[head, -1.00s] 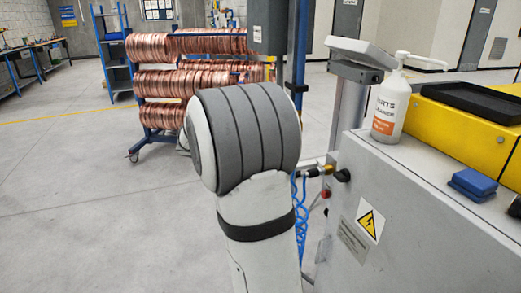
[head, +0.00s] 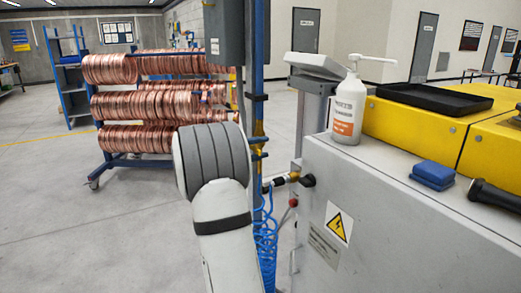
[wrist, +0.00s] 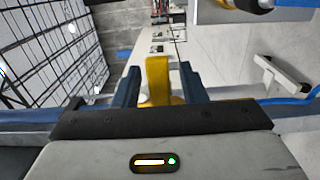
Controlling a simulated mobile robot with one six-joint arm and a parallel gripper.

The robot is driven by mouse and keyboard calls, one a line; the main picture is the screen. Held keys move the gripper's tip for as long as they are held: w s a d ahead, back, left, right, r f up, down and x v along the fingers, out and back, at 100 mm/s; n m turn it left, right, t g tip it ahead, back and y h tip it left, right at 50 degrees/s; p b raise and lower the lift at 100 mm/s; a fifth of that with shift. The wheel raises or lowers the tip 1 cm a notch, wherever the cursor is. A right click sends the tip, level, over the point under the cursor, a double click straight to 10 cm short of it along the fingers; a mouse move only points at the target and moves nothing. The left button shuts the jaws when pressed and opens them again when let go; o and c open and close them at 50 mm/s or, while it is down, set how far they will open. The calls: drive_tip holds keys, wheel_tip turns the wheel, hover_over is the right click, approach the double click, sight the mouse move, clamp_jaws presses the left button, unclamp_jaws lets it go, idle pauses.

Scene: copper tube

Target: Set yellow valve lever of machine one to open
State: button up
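The yellow lever (wrist: 157,78) stands between the two dark blue-grey fingers of my gripper (wrist: 160,88) in the wrist view. The fingers are apart, with a visible gap between the lever and the right finger. The left finger is very close to the lever; I cannot tell whether it touches. The lever's lower end and pivot are mostly hidden by my gripper. In the head view my arm covers the gripper, and I cannot make out the lever there.
A grey machine cabinet (head: 320,215) stands at the right, with a white pump bottle (head: 348,110) and a blue block (head: 432,175) on top. Blue coiled hose (head: 267,240) hangs beside my arm. A copper coil rack (head: 150,105) stands behind. Open floor lies left.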

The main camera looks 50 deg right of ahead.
clamp_jaws()
idle(0.4)
